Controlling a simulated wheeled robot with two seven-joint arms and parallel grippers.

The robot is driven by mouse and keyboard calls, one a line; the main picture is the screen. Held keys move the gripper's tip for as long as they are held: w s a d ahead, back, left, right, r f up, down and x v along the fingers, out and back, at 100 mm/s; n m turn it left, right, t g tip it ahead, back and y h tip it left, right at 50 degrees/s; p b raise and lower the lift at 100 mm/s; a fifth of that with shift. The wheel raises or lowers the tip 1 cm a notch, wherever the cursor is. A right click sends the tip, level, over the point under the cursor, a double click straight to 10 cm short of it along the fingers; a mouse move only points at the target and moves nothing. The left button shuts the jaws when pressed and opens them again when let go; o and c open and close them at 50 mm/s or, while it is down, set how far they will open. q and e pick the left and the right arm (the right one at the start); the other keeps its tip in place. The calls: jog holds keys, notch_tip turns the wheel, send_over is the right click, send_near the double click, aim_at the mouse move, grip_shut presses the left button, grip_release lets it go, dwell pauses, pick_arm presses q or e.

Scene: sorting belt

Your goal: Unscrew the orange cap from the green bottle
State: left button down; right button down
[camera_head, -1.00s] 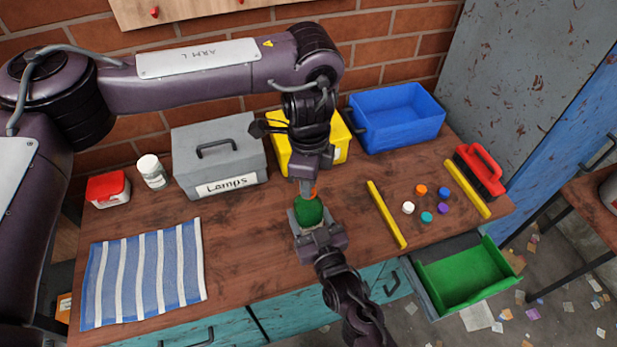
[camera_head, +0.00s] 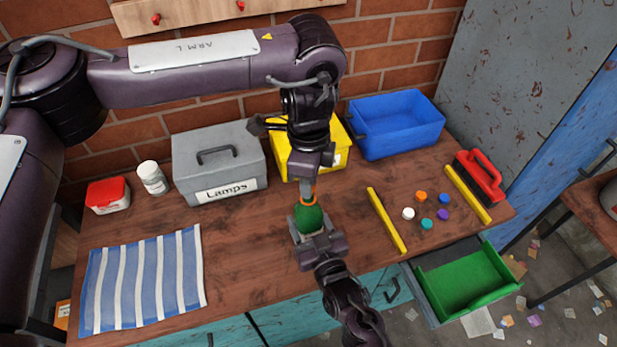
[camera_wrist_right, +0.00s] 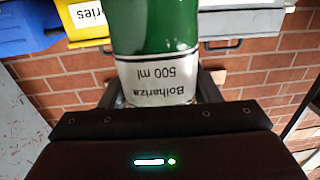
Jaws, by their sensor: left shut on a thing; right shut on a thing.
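The green bottle (camera_head: 309,219) stands near the front middle of the bench. My right gripper (camera_head: 308,231) comes from the front and is shut on its body. The orange cap (camera_head: 308,202) is at the top of the bottle. My left gripper (camera_head: 307,190) reaches down from above and is shut on the cap, hiding part of it. Whether the cap is still on the thread cannot be told.
A yellow bin (camera_head: 283,158), a blue bin (camera_head: 400,128) and a grey "Lamps" box (camera_head: 219,160) stand at the back. Several loose caps (camera_head: 421,197) lie right, between two yellow bars (camera_head: 386,220). A striped cloth (camera_head: 140,280) lies left; an open green drawer (camera_head: 465,283) sticks out.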

pick_arm(q)
jog(key=shift+r, duration=2)
pick_arm(e)
jog(key=shift+c, duration=2)
grip_release()
pick_arm(q)
jog(key=shift+f+b, duration=0.9)
pick_arm(e)
jog(key=v, duration=1.1)
jog(key=shift+d, duration=0.1)
jog(key=shift+s+d, duration=0.2)
jog(key=shift+s, duration=0.2)
